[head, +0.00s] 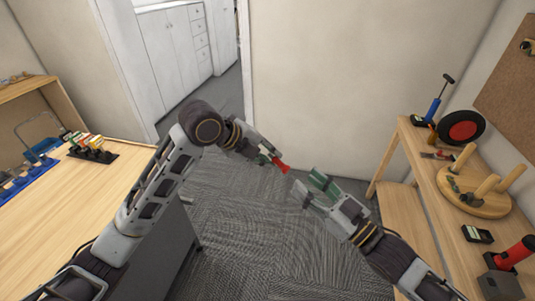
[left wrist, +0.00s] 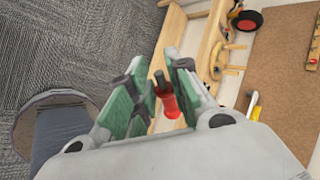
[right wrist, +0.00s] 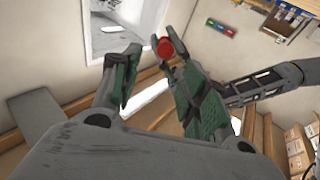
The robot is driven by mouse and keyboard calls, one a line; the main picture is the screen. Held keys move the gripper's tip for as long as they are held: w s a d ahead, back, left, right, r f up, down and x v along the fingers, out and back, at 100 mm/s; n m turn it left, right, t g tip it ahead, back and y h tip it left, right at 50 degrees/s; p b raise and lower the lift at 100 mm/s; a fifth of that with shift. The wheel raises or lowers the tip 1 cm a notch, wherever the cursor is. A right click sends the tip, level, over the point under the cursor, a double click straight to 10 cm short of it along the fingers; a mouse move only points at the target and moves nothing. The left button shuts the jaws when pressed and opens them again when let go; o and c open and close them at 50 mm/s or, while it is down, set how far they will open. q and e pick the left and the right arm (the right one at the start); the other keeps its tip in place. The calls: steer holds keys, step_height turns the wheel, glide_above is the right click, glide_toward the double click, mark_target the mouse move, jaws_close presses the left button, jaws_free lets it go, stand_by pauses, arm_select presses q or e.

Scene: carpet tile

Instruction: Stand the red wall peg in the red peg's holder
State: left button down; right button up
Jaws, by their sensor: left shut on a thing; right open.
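The red wall peg (head: 281,165) has a red flared end and a dark shaft. My left gripper (head: 264,155) is shut on it above the carpet, with the red end pointing toward my right gripper. The peg shows between the green finger pads in the left wrist view (left wrist: 167,98). My right gripper (head: 316,188) is open and empty, just below and right of the peg. In the right wrist view the peg's round red end (right wrist: 165,47) appears near the fingertips. I cannot tell for certain which item is the red peg's holder.
The right bench carries a wooden round base with upright pegs (head: 471,203), a red-rimmed black wheel (head: 462,127), a small black box (head: 478,234) and a red cylinder on a grey block (head: 515,254). The left bench (head: 62,215) holds a black rack and blue racks. Carpet lies between.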

steer(key=w+d+f+m+t+h, duration=0.1)
steer(key=w+d+f+m+h, duration=0.3)
steer(key=f, duration=0.4)
steer(key=w+d+f+m+t+h, duration=0.1)
steer(key=w+d+f+m+h, duration=0.2)
steer(key=w+f, duration=0.5)
steer(key=s+d+f+m+g+h, duration=0.1)
steer(key=s+f+g+h, duration=0.1)
steer(key=f, duration=1.2)
steer(key=s+d+f+m+g+h, duration=0.1)
steer(key=s+d+f+m+g, duration=0.15)
steer(key=f, duration=1.05)
steer(key=s+f+n+g+h, duration=0.1)
steer(key=s+f+g, duration=0.2)
steer(key=s+f, duration=0.75)
steer(key=s+f+g, duration=0.3)
steer(key=s+f, duration=0.5)
steer(key=f, duration=0.6)
steer(key=s+d+f+n+g, duration=0.1)
steer(key=s+f+g, duration=0.1)
steer(key=s, duration=0.6)
steer(key=s+d+f+n+g+h, duration=0.1)
steer(key=s+f, duration=0.4)
steer(key=s, duration=0.4)
steer(key=s+d+f+n+g, duration=0.2)
steer(key=s+f, duration=0.1)
steer(key=s, duration=0.5)
steer(key=shift+s+f+g+h, duration=0.2)
steer(key=shift+f+g+h, duration=0.05)
steer(key=shift+g+h, duration=0.15)
